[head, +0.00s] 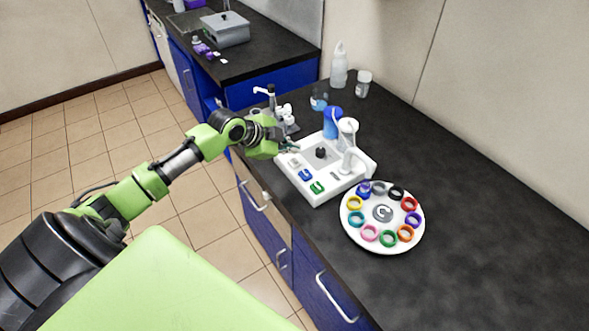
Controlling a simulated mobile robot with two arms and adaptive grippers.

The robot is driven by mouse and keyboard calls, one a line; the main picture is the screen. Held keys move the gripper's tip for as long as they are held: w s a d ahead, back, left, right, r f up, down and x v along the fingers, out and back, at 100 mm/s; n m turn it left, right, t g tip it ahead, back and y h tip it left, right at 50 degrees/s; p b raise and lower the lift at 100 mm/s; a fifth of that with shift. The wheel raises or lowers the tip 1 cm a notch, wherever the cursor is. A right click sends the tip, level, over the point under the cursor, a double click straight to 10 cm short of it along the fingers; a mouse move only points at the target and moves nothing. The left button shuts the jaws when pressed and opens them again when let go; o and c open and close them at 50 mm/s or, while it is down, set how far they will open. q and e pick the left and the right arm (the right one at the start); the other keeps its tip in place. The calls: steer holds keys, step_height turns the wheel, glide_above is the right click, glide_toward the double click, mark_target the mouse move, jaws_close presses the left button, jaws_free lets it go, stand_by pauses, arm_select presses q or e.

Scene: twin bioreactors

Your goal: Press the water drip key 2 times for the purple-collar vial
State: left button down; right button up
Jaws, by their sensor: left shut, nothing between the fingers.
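The white dosing station (347,184) stands on the dark bench, with a blue key (305,175) and a green key (317,188) on its sloped front. Their markings are too small to read, so I cannot tell which is the water drip key. The round white carousel (383,243) in front holds a ring of coloured collars. The purple collar (414,219) is on its right side. My left gripper (291,147) is shut and empty, at the station's back left edge, left of the black knob (320,153). My right gripper is out of view.
A blue bottle (333,124) and a white bottle (348,129) stand at the station's back. The bench right of the carousel is clear.

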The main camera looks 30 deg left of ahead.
mark_target(293, 163)
arm_select(q)
steer(key=shift+f+b, duration=0.4)
steer(key=shift+f, duration=0.65)
steer(key=shift+f, duration=0.1)
stand_by(0.5)
steer(key=shift+f, duration=0.3)
steer(key=shift+f+b, duration=0.35)
steer(key=shift+f, duration=0.15)
stand_by(0.5)
steer(key=shift+r, duration=0.1)
steer(key=shift+r+p, duration=0.8)
steer(key=shift+p, duration=0.05)
step_height(293, 163, up, 5)
steer(key=p, duration=0.4)
